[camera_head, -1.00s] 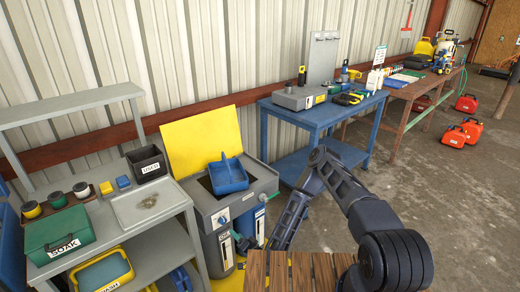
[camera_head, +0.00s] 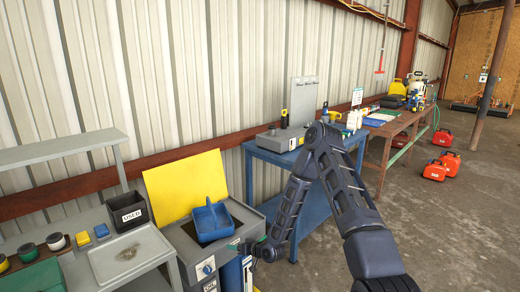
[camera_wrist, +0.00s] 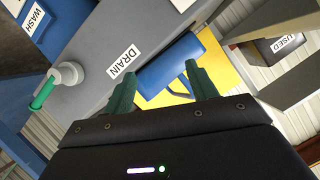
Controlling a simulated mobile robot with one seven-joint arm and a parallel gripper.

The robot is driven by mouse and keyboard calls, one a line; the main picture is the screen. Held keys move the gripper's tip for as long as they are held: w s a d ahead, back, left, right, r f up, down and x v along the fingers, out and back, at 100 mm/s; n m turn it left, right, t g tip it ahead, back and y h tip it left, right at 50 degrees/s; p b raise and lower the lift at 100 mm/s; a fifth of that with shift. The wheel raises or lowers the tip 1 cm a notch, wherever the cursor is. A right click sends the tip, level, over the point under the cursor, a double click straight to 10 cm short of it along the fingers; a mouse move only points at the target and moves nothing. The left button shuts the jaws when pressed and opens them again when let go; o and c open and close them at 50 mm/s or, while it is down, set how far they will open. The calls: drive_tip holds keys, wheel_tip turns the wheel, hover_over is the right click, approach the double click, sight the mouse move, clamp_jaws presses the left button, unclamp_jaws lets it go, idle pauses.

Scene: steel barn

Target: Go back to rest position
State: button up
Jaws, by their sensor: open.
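My arm is folded in front of the camera in the head view. My gripper (camera_head: 250,250) hangs low, in front of the grey drain station (camera_head: 190,245). In the wrist view my gripper (camera_wrist: 160,85) shows two green fingers, spread apart with nothing between them. A blue scoop (camera_head: 211,221) rests tilted on the station's opening, against the yellow panel (camera_head: 185,188). Beyond the fingers, the wrist view shows the blue scoop (camera_wrist: 170,70) and the DRAIN label (camera_wrist: 123,63). The fingers appear apart from the station, though the exact gap cannot be told.
A grey bench at left holds a USED bin (camera_head: 128,211) and a shallow tray (camera_head: 130,254). A blue table (camera_head: 270,158) stands behind my arm. Red cans (camera_head: 442,166) sit on the floor at right. Open concrete floor lies at right front.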

drive_tip(key=w+d+r+n+h, duration=0.1)
drive_tip(key=w+d+r+h, duration=0.2)
drive_tip(key=d+r, duration=0.45)
drive_tip(key=w+d+r+h, duration=0.25)
drive_tip(key=d+r, duration=0.35)
drive_tip(key=r, duration=0.3)
drive_tip(key=s+d+r+m+h, duration=0.1)
drive_tip(key=s+d+r+h, duration=0.3)
drive_tip(key=d+r, duration=0.95)
drive_tip(key=s+d+r+m+g+h, duration=0.1)
drive_tip(key=s+d+r, duration=0.2)
drive_tip(key=s+r, duration=0.35)
drive_tip(key=s+d+r+m+h, duration=0.1)
drive_tip(key=s+d+r+m, duration=0.1)
drive_tip(key=s+d+r, duration=0.4)
drive_tip(key=s+d+r+m+g, duration=0.1)
drive_tip(key=s+r, duration=0.2)
drive_tip(key=s, duration=0.6)
drive_tip(key=s+d+r+m+g, duration=0.1)
drive_tip(key=s+r, duration=0.2)
drive_tip(key=s, duration=0.5)
drive_tip(key=shift+s+d+r, duration=0.2)
drive_tip(key=shift+s+r, duration=0.15)
